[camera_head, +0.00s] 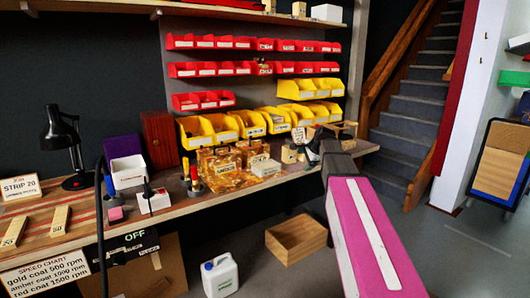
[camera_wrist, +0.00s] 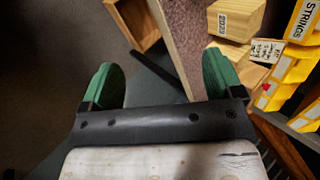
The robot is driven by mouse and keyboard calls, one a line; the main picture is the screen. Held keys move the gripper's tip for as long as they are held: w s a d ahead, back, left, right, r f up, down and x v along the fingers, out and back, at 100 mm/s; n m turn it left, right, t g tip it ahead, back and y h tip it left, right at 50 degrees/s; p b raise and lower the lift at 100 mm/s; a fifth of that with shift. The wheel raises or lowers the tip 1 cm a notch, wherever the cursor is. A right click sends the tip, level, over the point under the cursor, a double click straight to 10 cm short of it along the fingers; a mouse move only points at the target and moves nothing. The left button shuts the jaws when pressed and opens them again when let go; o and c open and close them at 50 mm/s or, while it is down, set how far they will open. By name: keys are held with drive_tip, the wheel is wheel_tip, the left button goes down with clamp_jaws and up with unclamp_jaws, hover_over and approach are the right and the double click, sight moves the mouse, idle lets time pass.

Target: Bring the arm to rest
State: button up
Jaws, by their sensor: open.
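My gripper (camera_wrist: 160,72) is open in the wrist view, its two green finger pads spread wide with nothing held between them. The bench edge (camera_wrist: 180,45) and the floor show past the gap. In the head view my magenta arm reaches from the lower right to the bench's right part, and my gripper (camera_head: 318,150) is small, dark and partly hidden there. A wooden block with a label (camera_wrist: 236,20) lies on the bench just right of the right finger, apart from it.
Yellow bins (camera_head: 245,122) and red bins (camera_head: 205,70) hang behind the bench. A black lamp (camera_head: 62,145), amber jars (camera_head: 222,165) and small boxes stand on it. A wooden crate (camera_head: 296,240) and white jug (camera_head: 220,276) are on the floor. Stairs (camera_head: 410,110) rise at right.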

drive_tip(key=s+f+n+g+h, duration=0.4)
drive_tip(key=s+f+n, duration=0.9)
drive_tip(key=s+f, duration=1.7)
drive_tip(key=g, duration=0.2)
drive_tip(key=shift+d+g, duration=0.3)
drive_tip(key=shift+d, duration=0.05)
